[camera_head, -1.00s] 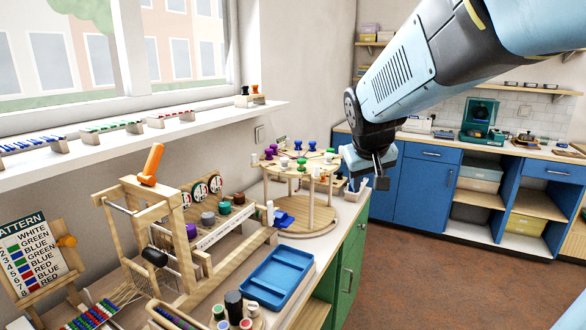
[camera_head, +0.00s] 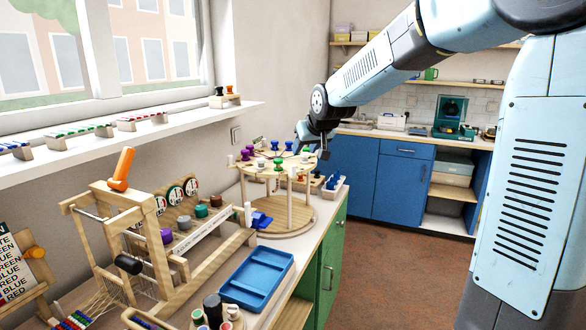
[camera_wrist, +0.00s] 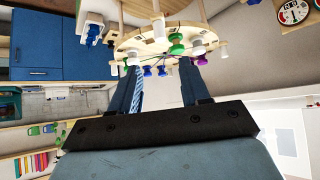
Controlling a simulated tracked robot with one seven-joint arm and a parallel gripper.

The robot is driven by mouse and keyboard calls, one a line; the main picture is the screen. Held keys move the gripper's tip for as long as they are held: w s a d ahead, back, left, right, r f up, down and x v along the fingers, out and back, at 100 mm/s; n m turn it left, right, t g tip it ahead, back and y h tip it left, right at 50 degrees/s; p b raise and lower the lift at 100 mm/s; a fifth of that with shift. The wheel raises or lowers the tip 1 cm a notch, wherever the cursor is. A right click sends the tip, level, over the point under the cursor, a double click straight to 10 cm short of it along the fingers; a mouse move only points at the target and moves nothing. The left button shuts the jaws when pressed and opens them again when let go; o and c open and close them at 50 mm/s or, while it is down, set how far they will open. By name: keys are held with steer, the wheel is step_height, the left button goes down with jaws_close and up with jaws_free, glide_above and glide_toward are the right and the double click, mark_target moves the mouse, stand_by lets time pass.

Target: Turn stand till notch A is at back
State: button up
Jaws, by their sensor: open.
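The round two-tier wooden stand (camera_head: 277,227) is at the far end of the bench in the head view. Several coloured knobs, purple, blue, green, red and white, ring its upper disc. Posts join it to the wider lower disc. The stand also shows upside down in the wrist view (camera_wrist: 140,40). I cannot make out notch A or any letters. My gripper (camera_head: 318,150) is at the right rear of the upper disc, close to its rim. In the wrist view my gripper (camera_wrist: 160,75) is open, its two fingers reaching toward the knobbed disc; contact cannot be told.
A wooden frame with an orange handle (camera_head: 122,168) stands left of the stand, with a blue tray (camera_head: 256,278) in front. A small white bin (camera_head: 333,187) sits right of the stand. The window wall closes off the left; open floor (camera_head: 370,270) lies right.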

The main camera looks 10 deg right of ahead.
mark_target(294, 166)
steer(key=shift+x, duration=6.9)
steer(key=shift+c, duration=0.3)
jaws_close()
